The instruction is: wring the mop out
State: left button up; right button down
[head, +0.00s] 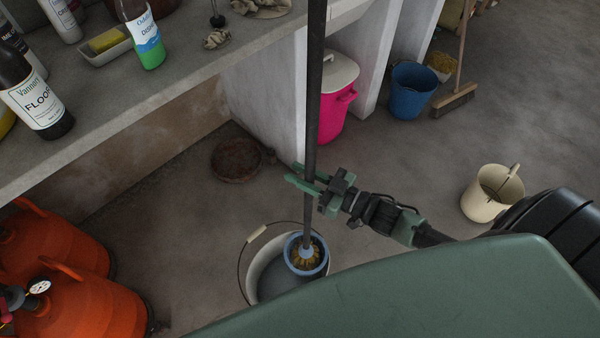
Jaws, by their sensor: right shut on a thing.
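The mop's dark handle (314,85) stands nearly upright in the head view and runs out of the top edge. Its yellowish-brown mop head (306,258) sits down inside the blue-rimmed wringer basket (291,254) at the right side of a pale bucket (256,268). Grey water shows in the bucket, and its wire handle with a pale grip hangs at the left. My right gripper (308,180) is shut on the mop's handle, above the wringer. The near part of the bucket is hidden behind my green body. My left gripper does not show.
A bench (170,85) with bottles and a soap dish runs along the left. Orange gas cylinders (75,305) stand at lower left. A pink lidded bin (337,105), a blue bucket (410,92), a broom (455,98) and a cream bucket (485,200) stand around. Floor between them is clear.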

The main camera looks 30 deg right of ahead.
jog(key=m+t+h+p, duration=0.1)
jog(key=h, duration=0.1)
jog(key=m+t+h+p, duration=0.1)
jog(key=m+h, duration=0.1)
jog(key=shift+d+p, duration=0.3)
jog(key=shift+p, duration=0.1)
jog(key=shift+w, duration=0.1)
jog(key=shift+d+f+m+t+h+p, duration=0.15)
jog(key=shift+m+h, duration=0.3)
jog(key=shift+h, duration=0.3)
jog(key=shift+d+f+m+t+h+p, duration=0.1)
jog(key=shift+m+t+h, duration=0.1)
jog(key=shift+m+h, duration=0.45)
jog(key=shift+d+f+m+t+h+p, duration=0.15)
jog(key=shift+m+h, duration=0.15)
jog(key=shift+h, duration=0.6)
jog(key=shift+a, duration=0.1)
